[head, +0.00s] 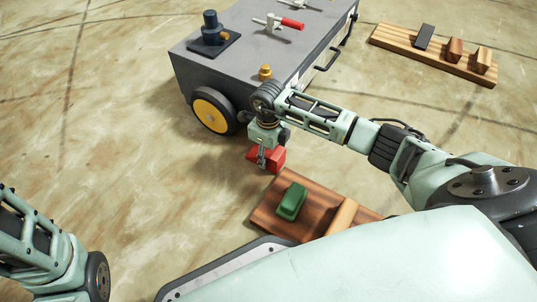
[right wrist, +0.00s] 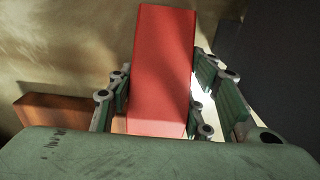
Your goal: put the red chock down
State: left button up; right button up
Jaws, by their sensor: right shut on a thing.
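My right gripper (head: 264,154) is shut on the red chock (head: 268,159), just beyond the far left corner of the brown board (head: 265,217). In the right wrist view the red chock (right wrist: 162,70) stands between both fingers of the right gripper (right wrist: 160,105). How far the chock is above the floor is hard to tell. A green chock (head: 290,201) lies on the board. The left arm shows at the lower left, but its gripper is outside the frame.
A grey wheeled cart (head: 230,60) with a yellow-hubbed wheel (head: 212,109) stands behind the right gripper. A light wooden piece (head: 342,216) lies on the brown board's right part. Another board (head: 400,45) with several blocks lies at the far right. The floor at left is clear.

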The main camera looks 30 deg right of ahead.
jog(key=o, duration=1.3)
jog(key=shift+f, duration=0.1)
